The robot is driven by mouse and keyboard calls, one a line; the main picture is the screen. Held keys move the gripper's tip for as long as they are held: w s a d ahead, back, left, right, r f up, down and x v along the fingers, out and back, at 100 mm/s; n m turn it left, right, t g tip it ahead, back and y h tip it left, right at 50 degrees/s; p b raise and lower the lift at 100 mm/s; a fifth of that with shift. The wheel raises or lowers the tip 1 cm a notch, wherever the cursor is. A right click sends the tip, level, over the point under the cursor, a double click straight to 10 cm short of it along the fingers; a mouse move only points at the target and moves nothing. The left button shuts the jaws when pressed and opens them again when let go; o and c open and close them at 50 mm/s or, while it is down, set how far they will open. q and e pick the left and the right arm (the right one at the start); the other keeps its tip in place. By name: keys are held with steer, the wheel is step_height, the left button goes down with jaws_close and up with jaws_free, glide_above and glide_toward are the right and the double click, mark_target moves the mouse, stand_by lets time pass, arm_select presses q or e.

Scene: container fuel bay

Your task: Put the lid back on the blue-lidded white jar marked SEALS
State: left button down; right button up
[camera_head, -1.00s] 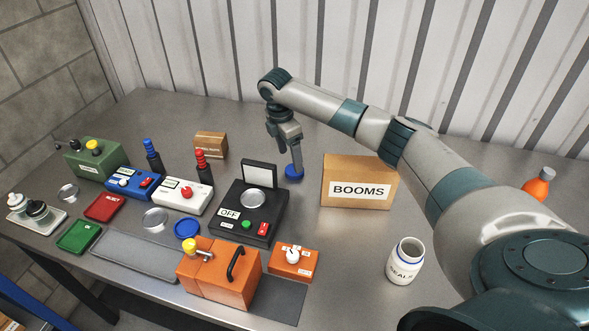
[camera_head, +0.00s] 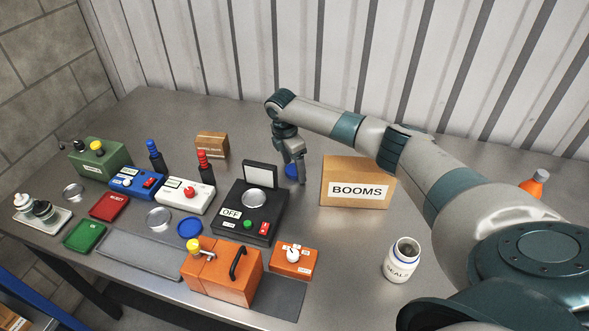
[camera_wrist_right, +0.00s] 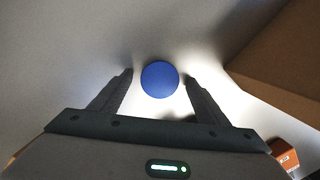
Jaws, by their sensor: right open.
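In the right wrist view the lid (camera_wrist_right: 160,79) shows as a flat blue disc between the two fingers, with a gap on each side. My right gripper (camera_head: 297,178) points down and is open, with nothing held; its fingertips (camera_wrist_right: 157,74) are on either side of the lid in that view. My left gripper is out of view.
The BOOMS box (camera_head: 355,183) stands just right of the right gripper. A black device (camera_head: 249,213) with a raised panel is to its left. A blue round dish (camera_head: 189,227) and an orange case (camera_head: 221,271) are further forward. The table around the jar is clear.

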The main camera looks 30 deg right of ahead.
steer(key=c, duration=1.1)
steer(key=shift+r, duration=0.1)
steer(key=shift+r+b, duration=0.4)
steer(key=shift+r, duration=0.05)
steer(key=r+b, duration=0.1)
steer(key=d+r+b, duration=0.1)
steer(key=r, duration=0.1)
steer(key=shift+s+r, duration=0.1)
steer(key=shift+s, duration=0.1)
steer(key=s+d+r+b, duration=0.3)
steer(key=s+d+r, duration=0.3)
steer(key=d, duration=0.2)
steer(key=shift+s+d+r+b, duration=0.2)
steer(key=shift+d+r+b, duration=0.1)
steer(key=shift+r, duration=0.1)
